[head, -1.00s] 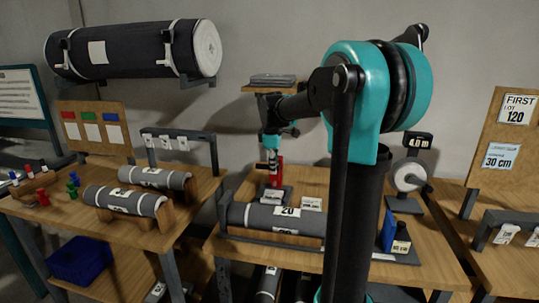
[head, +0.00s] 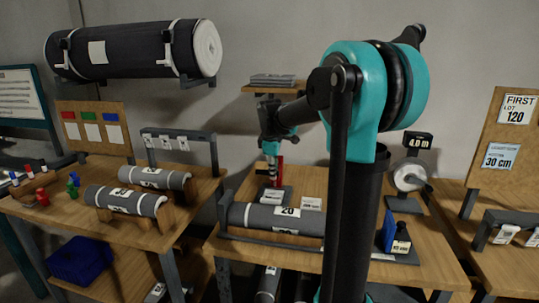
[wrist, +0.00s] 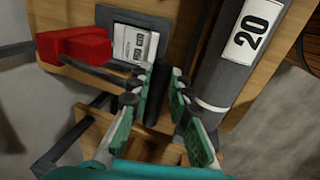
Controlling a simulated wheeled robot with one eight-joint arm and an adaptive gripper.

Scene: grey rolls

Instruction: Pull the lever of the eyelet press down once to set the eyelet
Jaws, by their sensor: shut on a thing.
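The red eyelet press (wrist: 75,47) stands on the bench at the upper left of the wrist view. In the head view it is a narrow red upright (head: 280,164), partly behind my gripper. A dark bar runs from the press to a black lever handle (wrist: 158,95). My gripper (wrist: 160,92) is shut on this handle, with a teal finger on each side of it. In the head view my gripper (head: 272,172) points downward in front of the press. The eyelet itself cannot be made out.
A grey roll labelled 20 (head: 285,217) lies on the bench in front of the press, close to my fingers in the wrist view. White cards (head: 272,196) lie by the press. A shelf (head: 273,88) is above my gripper.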

